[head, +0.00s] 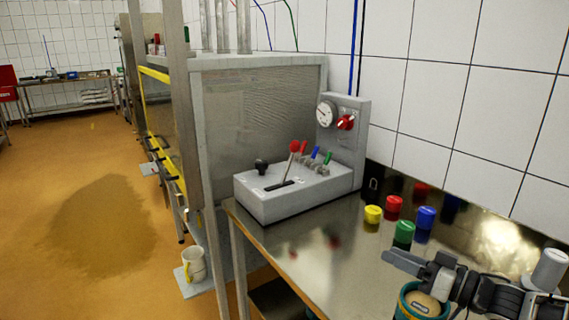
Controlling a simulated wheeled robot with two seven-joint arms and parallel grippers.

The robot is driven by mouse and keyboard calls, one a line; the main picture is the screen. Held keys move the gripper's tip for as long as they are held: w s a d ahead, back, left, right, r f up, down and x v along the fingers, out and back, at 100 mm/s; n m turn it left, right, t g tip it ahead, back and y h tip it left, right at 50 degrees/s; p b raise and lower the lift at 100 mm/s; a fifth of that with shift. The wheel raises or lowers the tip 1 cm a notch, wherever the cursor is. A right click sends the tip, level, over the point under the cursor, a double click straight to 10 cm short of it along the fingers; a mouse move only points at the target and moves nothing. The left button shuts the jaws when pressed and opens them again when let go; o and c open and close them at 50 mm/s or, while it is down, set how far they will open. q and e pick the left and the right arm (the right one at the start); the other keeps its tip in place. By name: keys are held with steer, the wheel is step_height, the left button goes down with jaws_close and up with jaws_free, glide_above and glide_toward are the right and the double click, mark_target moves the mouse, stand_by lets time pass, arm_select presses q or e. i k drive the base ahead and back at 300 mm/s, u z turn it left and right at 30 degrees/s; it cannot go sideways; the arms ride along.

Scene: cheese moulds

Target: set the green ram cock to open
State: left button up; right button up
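The green ram cock (328,158) is a small green lever at the right end of a row of coloured cocks on the grey control box (285,203). My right gripper (402,262) is low on the right over the steel table, well apart from the box. Its fingers appear as one dark grey shape, so their opening cannot be told. My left gripper is out of view.
Yellow (373,214), red (393,207), green (404,232) and blue (426,217) caps stand on the steel table (330,265).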

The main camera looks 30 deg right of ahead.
mark_target(329, 154)
steer(key=u, duration=0.45)
steer(key=i, duration=0.45)
steer(key=z, duration=0.95)
steer(key=i, duration=1.5)
steer(key=z, duration=0.35)
